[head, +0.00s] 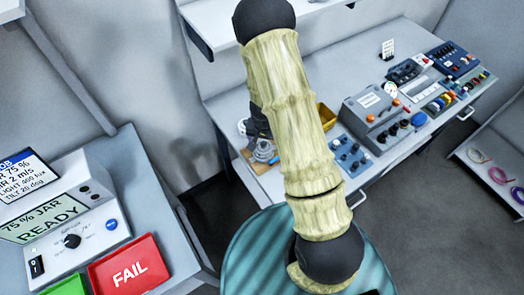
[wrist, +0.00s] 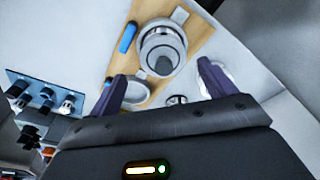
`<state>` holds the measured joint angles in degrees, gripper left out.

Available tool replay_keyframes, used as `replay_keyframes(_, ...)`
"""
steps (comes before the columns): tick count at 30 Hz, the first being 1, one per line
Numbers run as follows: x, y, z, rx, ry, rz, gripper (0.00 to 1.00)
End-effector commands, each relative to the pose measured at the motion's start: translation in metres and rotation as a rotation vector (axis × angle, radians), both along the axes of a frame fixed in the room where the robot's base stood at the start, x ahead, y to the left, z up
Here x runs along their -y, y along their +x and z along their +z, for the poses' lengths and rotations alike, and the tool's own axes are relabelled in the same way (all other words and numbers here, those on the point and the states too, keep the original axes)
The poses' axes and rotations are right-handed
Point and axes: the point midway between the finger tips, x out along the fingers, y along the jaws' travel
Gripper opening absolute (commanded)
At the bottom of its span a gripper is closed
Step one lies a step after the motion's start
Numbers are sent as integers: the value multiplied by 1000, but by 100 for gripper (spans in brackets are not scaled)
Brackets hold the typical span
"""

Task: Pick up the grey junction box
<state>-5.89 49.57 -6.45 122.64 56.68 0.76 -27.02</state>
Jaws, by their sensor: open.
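My gripper (wrist: 163,84) is open in the wrist view, with its two dark purple fingers apart. A round grey-and-white fitting (wrist: 162,46) with a darker grey centre lies beyond the fingertips, on a wooden board (wrist: 196,38). I see no contact between fingers and fitting. It may be the grey junction box, but I cannot tell for sure. In the head view, a grey round thing (head: 264,151) shows on the board (head: 257,166), just below my dark gripper (head: 256,134), which my arm partly hides. A larger grey box with knobs (head: 374,108) stands farther right on the bench.
A blue-handled item (wrist: 128,37) lies on the board's left side. A blue panel with knobs (wrist: 38,92) is at left in the wrist view. A yellow bin (head: 325,117) stands behind my arm. A red FAIL tray (head: 128,272) is at lower left.

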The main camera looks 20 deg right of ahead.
Motion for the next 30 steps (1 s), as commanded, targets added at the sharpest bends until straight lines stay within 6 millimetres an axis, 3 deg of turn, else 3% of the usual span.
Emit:
replay_keyframes(10, -8, 4, -43, -3, 2, 12, 83)
replay_keyframes(27, -7, 4, -44, -1, 1, 12, 83)
replay_keyframes(30, -6, 4, -44, -1, 1, 11, 63)
